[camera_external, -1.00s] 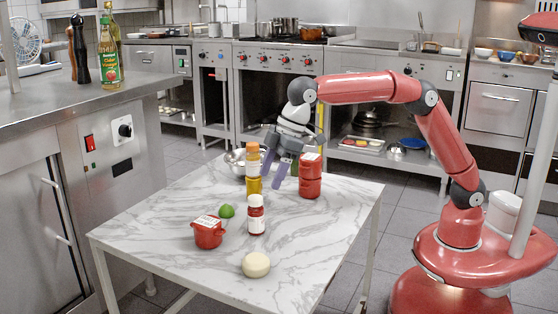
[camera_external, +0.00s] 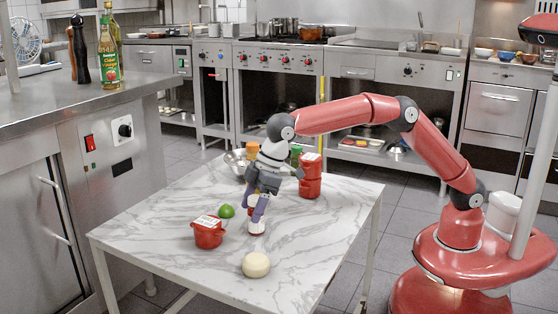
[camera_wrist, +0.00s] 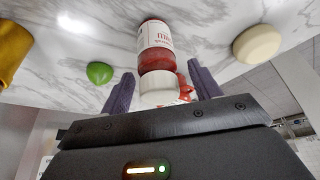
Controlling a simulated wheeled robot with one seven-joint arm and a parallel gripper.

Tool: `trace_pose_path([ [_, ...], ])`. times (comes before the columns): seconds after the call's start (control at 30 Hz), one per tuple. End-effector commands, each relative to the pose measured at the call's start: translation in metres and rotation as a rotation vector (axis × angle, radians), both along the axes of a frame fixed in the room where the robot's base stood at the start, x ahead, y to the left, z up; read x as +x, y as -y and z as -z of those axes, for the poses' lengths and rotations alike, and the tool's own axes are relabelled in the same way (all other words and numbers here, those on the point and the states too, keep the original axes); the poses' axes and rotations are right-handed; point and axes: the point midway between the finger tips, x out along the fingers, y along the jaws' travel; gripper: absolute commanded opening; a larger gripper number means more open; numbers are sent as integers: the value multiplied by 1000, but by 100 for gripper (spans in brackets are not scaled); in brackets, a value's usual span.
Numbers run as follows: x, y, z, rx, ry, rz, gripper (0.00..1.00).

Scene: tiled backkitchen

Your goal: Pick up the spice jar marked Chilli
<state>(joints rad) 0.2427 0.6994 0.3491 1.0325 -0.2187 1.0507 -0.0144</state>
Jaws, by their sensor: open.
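A small spice jar with a white cap, white label and red contents (camera_external: 256,228) stands on the marble table, partly hidden by my fingers. In the wrist view the jar (camera_wrist: 155,60) shows large, cap towards me; its label is only partly legible, so I cannot confirm the word Chilli. My gripper (camera_external: 259,206) is open and points down over the jar's upper part. In the wrist view my gripper (camera_wrist: 161,74) has one finger to each side of the cap, with gaps visible on both sides.
Near the jar are a red pot (camera_external: 208,236), a green lime (camera_external: 227,211) and a round cream-coloured item (camera_external: 256,265). A red canister (camera_external: 310,178) stands behind right. The table's front right is clear.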

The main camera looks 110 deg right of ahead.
Motion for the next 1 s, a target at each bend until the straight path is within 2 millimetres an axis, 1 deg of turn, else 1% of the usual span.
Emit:
trace_pose_path([
  [0.07,0,0,0,0,0,0,62],
  [0.4,0,0,0,0,0,0,18],
  [0.47,0,0,-1,0,1,0,12],
  [0.67,0,0,-2,0,1,0,12],
  [0.77,0,0,-9,1,3,1,12],
  [0.87,1,0,-26,2,5,1,12],
  [1.0,1,0,-56,0,6,1,12],
])
